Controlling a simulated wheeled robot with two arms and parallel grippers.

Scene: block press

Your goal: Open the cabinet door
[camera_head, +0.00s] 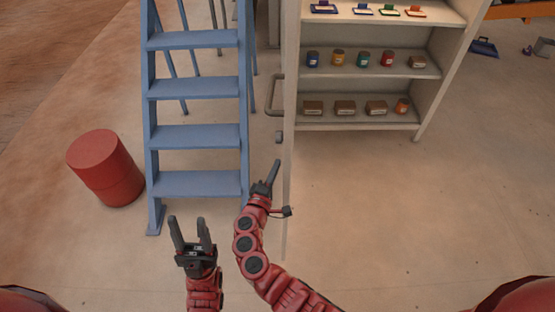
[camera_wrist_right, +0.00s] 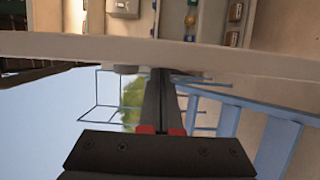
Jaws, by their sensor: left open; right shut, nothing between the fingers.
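The beige cabinet (camera_head: 357,126) stands at the top centre right in the head view, its shelves exposed. Its door (camera_head: 287,190) stands swung out, seen nearly edge-on as a thin upright strip. A grey bar handle (camera_head: 276,95) is on the door's left face. My right gripper (camera_head: 276,164) is shut and empty, left of the door and below the handle; I cannot tell if it touches the door. In the right wrist view its closed fingers (camera_wrist_right: 165,100) point toward the door's beige edge (camera_wrist_right: 230,58). My left gripper (camera_head: 187,222) is open and empty, further left.
A blue ladder (camera_head: 195,137) stands left of the door, close to my right gripper. A red drum (camera_head: 104,167) is left of the ladder. Jars (camera_head: 337,58) and small boxes (camera_head: 345,107) sit on the shelves. The floor right of the door is clear.

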